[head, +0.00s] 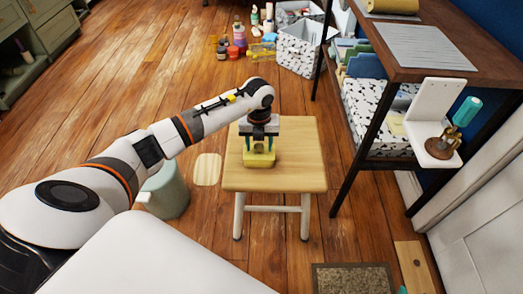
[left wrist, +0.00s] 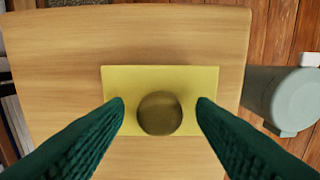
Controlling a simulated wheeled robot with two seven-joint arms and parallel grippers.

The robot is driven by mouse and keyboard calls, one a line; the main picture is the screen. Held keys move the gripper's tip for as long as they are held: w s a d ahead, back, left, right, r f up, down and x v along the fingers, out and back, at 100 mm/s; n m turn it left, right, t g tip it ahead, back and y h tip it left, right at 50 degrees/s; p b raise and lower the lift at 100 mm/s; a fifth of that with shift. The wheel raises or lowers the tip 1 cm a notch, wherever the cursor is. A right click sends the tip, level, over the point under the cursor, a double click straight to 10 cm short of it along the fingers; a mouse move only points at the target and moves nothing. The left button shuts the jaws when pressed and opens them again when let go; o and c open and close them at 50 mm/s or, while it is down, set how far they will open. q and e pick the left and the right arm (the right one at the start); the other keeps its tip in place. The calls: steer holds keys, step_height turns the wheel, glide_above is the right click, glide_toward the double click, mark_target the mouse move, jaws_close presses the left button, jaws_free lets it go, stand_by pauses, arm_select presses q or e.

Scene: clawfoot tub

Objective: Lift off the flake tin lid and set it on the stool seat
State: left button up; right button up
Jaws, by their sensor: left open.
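The yellow tin (head: 260,160) stands on the pale wooden stool seat (head: 300,160). In the left wrist view its square yellow lid (left wrist: 160,78) faces me, with a round, darker olive knob (left wrist: 160,113) on it. My left gripper (head: 259,144) points down over the tin. Its green fingers (left wrist: 160,104) are open, one on each side of the knob, with a visible gap to it. The seam between lid and tin is not clear, and the gripper hides part of the top. My right gripper is in neither view.
The seat is bare around the tin. A grey-green bin (head: 167,190) stands on the floor left of the stool. A dark-framed desk (head: 430,60) is at the right. Bottles (head: 238,38) and a patterned box (head: 300,50) stand behind.

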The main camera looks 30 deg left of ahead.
mark_target(259, 146)
arm_select(q)
steer(key=c, duration=1)
jaws_close()
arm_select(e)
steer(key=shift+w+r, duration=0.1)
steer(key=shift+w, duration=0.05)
arm_select(q)
steer(key=shift+r+p, duration=0.35)
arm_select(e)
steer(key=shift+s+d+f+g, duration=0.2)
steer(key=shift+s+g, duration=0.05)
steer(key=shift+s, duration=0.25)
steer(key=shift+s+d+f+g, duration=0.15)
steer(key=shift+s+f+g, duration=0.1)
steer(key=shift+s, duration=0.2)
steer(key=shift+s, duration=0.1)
